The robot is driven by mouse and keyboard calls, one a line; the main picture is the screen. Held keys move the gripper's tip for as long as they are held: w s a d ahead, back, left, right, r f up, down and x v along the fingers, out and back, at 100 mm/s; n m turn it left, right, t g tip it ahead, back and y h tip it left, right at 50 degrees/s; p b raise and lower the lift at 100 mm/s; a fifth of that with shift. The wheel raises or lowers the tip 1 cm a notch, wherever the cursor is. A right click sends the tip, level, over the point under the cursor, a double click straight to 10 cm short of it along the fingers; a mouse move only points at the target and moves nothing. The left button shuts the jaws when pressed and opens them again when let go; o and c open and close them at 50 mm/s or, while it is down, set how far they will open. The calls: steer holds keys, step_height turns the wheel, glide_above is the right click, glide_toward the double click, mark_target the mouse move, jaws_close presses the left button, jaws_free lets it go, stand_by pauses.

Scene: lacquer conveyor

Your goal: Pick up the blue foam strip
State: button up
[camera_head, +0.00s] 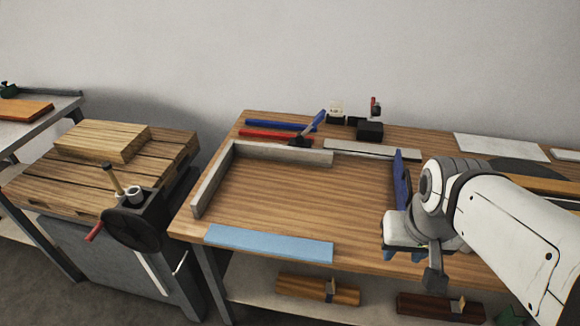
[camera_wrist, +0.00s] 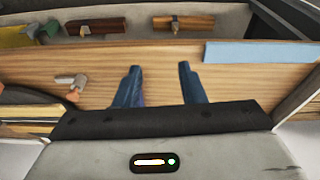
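The blue foam strip (camera_head: 268,244) is a light blue, flat, long piece lying along the front edge of the wooden bench. In the wrist view its end part shows at the upper right (camera_wrist: 262,53), cut off by the frame edge. My gripper (camera_head: 403,256) is to the right of the strip in the head view, over the front part of the bench and apart from the strip. In the wrist view its two blue fingers (camera_wrist: 159,68) are spread, with only bare wood between them. The gripper is open and empty.
Grey rails (camera_head: 275,153) frame the bench's left and back. A dark blue upright piece (camera_head: 402,180) stands near my arm. Blue (camera_head: 272,125) and red (camera_head: 275,134) bars lie behind. A lower shelf holds wooden blocks (camera_head: 318,289). The bench middle is clear.

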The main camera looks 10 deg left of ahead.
mark_target(269, 242)
steer(key=shift+o, duration=0.4)
steer(key=shift+s+a, duration=0.1)
